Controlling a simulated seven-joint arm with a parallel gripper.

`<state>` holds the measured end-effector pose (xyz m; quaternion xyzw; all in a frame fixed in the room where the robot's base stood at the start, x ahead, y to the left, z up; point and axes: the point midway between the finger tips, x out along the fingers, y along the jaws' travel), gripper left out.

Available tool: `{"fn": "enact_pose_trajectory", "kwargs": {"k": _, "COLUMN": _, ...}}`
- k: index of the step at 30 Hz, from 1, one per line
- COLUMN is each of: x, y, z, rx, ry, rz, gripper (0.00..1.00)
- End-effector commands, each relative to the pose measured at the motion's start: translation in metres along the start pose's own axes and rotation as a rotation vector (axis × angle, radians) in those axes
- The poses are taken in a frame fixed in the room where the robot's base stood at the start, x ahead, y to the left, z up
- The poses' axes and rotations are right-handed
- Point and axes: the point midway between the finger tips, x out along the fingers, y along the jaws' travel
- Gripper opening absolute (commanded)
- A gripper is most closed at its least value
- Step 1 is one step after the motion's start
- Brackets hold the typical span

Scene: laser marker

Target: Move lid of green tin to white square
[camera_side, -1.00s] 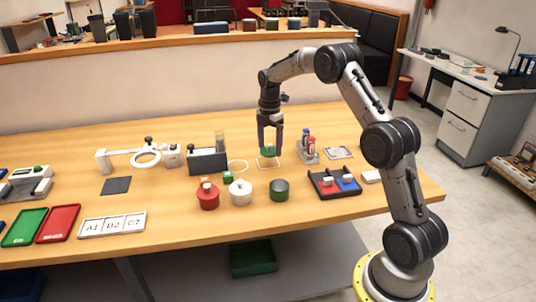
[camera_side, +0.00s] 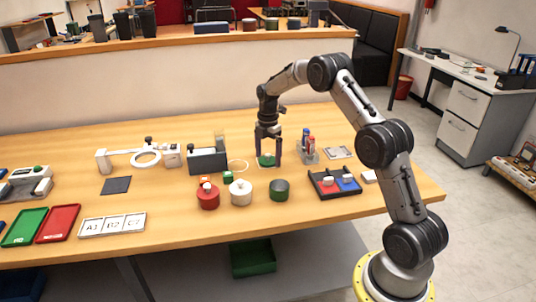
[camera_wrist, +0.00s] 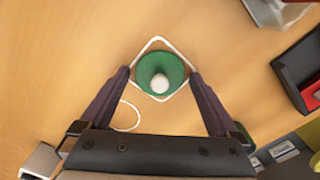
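The green lid (camera_side: 266,161) with its white knob lies inside the white square outline on the table. In the wrist view the lid (camera_wrist: 150,66) sits within the white square (camera_wrist: 152,40), whose corners show around it. My gripper (camera_side: 268,163) is low over the square, with one finger on each side of the lid. In the wrist view my gripper (camera_wrist: 159,73) is open, with a small gap between each fingertip and the lid. The green tin (camera_side: 279,190) stands open, without its lid, in front of the square.
A white tin (camera_side: 240,192) and a red tin (camera_side: 208,197) stand left of the green tin. A bottle holder (camera_side: 308,152) is close to the right of my gripper. A black tray (camera_side: 334,184) with red and blue parts lies front right. A white circle outline (camera_side: 238,165) is left.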

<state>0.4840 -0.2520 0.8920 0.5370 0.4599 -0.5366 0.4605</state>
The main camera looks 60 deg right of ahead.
Motion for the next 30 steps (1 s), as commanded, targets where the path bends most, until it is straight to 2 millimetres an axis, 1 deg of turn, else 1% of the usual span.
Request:
{"fn": "enact_pose_trajectory", "kwargs": {"k": 7, "x": -0.001, "y": 0.000, "z": 0.000, "rx": 0.000, "ry": 0.000, "rz": 0.000, "gripper": 1.00}}
{"fn": "enact_pose_trajectory", "kwargs": {"k": 11, "x": -0.009, "y": 0.000, "z": 0.000, "rx": 0.000, "ry": 0.000, "rz": 0.001, "gripper": 1.00}}
{"fn": "enact_pose_trajectory", "kwargs": {"k": 14, "x": -0.023, "y": 0.001, "z": 0.000, "rx": 0.000, "ry": -0.001, "rz": 0.003, "gripper": 1.00}}
{"fn": "enact_pose_trajectory", "kwargs": {"k": 24, "x": -0.092, "y": 0.001, "z": 0.000, "rx": 0.000, "ry": -0.001, "rz": 0.004, "gripper": 1.00}}
{"fn": "enact_pose_trajectory", "kwargs": {"k": 27, "x": -0.106, "y": 0.001, "z": 0.000, "rx": 0.000, "ry": -0.001, "rz": 0.003, "gripper": 1.00}}
{"fn": "enact_pose_trajectory", "kwargs": {"k": 30, "x": -0.116, "y": 0.001, "z": 0.000, "rx": 0.000, "ry": -0.001, "rz": 0.002, "gripper": 1.00}}
